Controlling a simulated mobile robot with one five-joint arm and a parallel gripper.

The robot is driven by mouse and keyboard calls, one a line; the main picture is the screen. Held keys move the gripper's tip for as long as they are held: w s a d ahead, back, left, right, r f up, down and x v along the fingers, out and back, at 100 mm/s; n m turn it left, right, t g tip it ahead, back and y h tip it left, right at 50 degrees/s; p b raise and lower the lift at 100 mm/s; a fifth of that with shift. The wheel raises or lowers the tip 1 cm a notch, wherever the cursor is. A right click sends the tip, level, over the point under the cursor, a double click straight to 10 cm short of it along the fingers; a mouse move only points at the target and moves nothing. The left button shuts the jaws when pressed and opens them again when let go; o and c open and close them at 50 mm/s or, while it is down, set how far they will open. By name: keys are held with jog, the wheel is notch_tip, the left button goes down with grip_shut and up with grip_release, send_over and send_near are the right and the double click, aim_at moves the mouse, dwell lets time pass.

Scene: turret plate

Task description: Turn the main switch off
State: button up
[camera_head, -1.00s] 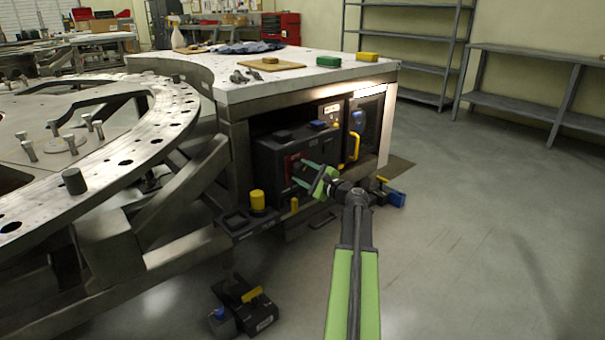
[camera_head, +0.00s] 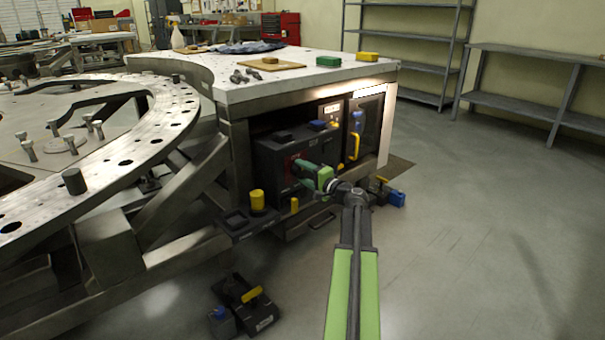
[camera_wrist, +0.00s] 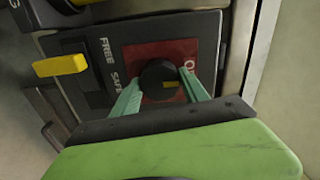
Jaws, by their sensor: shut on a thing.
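The main switch is a round black knob (camera_wrist: 158,77) on a red plate (camera_wrist: 140,55), set in the front of a dark box (camera_head: 268,160) under the bench. A short yellow mark on the knob points right in the wrist view. Lettering starting with "O" shows at the plate's right, partly hidden by a finger. My gripper (camera_wrist: 161,88) has its two green fingers on either side of the knob, shut on it. In the head view my gripper (camera_head: 299,168) reaches the box front and hides most of the knob.
A yellow lever (camera_wrist: 60,65) beside "FREE" and "SAFE" lettering lies left in the wrist view. A yellow handle (camera_head: 355,147) is on the cabinet to the right. A yellow-capped post (camera_head: 257,199) stands at lower left. The floor (camera_head: 470,230) at right is clear.

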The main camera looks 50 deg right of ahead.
jog(key=shift+n, duration=0.4)
jog(key=o, duration=1.4)
jog(key=shift+s, duration=0.1)
jog(key=s, duration=1.1)
jog(key=s+a, duration=0.1)
jog(key=s, duration=0.5)
jog(key=shift+s+a+r, duration=0.1)
